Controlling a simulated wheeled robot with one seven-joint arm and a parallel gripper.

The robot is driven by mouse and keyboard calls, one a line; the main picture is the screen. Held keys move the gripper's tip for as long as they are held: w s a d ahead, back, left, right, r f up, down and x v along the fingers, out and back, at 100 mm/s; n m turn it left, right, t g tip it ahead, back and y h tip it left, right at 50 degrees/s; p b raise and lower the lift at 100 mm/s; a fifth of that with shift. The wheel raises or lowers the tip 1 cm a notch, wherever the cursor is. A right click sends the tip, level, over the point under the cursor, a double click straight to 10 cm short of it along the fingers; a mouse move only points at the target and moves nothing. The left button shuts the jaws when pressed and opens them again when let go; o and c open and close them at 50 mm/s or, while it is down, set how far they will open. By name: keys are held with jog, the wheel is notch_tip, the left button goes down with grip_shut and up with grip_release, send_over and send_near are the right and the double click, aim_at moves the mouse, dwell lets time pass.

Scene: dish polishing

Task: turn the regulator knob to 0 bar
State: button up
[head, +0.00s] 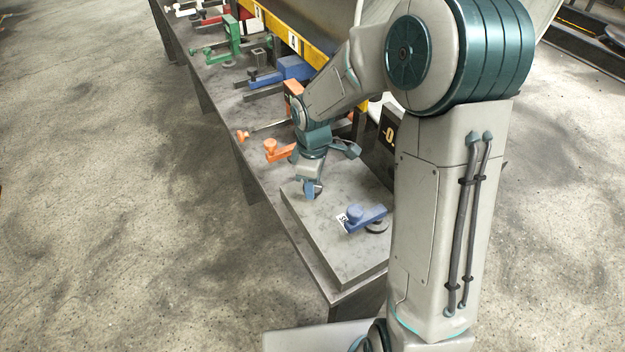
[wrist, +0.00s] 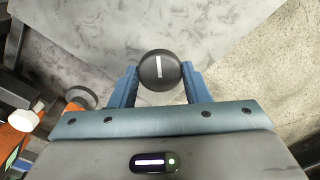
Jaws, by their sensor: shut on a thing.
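The regulator knob (wrist: 160,70) is a round black knob with a white pointer line in the wrist view. Its line runs nearly straight up the picture, leaning slightly. My gripper (wrist: 160,82) has one blue finger on each side of the knob and is shut on it. In the head view my gripper (head: 312,190) points down at the left part of the grey plate on the bench. I cannot make out the knob there; the gripper and wrist hide it.
A blue clamp-like tool (head: 366,216) with a numbered tag sits on the grey plate (head: 335,255), right of my gripper. An orange tool (head: 280,149) lies just behind. A dark display (head: 389,137) is partly hidden by my arm. Blue and green tools stand farther along the bench.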

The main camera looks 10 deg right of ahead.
jog(key=o, duration=1)
jog(key=shift+c, duration=0.2)
notch_tip(320, 180, up, 14)
